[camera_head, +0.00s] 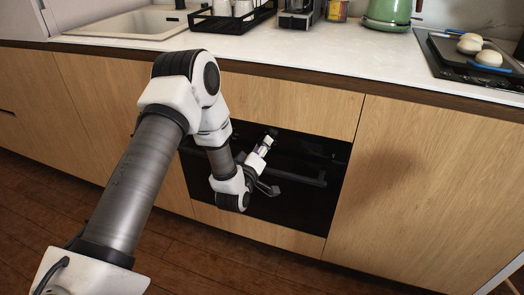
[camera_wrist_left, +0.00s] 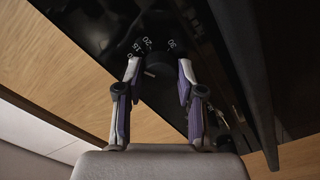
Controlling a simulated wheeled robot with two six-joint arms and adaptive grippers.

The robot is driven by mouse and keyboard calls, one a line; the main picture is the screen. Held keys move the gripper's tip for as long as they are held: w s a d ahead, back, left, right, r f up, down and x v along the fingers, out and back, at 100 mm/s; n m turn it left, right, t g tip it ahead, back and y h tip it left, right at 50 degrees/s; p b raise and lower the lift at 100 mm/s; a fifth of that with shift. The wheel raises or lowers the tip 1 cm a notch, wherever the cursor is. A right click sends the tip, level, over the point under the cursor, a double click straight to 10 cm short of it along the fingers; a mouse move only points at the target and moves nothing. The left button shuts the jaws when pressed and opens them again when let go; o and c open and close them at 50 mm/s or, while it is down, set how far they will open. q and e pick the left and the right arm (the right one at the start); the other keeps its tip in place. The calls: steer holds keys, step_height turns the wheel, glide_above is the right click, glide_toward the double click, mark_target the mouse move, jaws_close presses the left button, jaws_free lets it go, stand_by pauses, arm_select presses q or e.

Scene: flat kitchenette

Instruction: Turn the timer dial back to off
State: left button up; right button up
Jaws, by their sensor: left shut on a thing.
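The timer dial (camera_wrist_left: 158,62) is a round black knob on a glossy black panel, seen in the left wrist view. White numbers, among them 15, 20 and 30, are printed around it, and a small pale mark shows at its lower left. My left gripper (camera_wrist_left: 159,68) has one fingertip on each side of the dial and is shut on it. In the head view my left gripper (camera_head: 268,142) is at the top of the black oven (camera_head: 318,201), where the dial is too dark and small to make out. My right gripper is not in view.
The oven's dark bar handle (camera_head: 300,178) runs across its front, just below and right of my gripper. Wooden cabinet fronts (camera_head: 420,190) flank the oven. The white counter (camera_head: 300,48) above carries a sink (camera_head: 135,22), a green kettle (camera_head: 387,12) and a hob (camera_head: 450,62).

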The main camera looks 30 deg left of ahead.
arm_select(q)
steer(key=shift+n+b, duration=3.75)
steer(key=shift+n, duration=2.75)
steer(key=shift+r, duration=0.1)
steer(key=o, duration=1.1)
steer(key=shift+o, duration=0.2)
steer(key=v, duration=1.2)
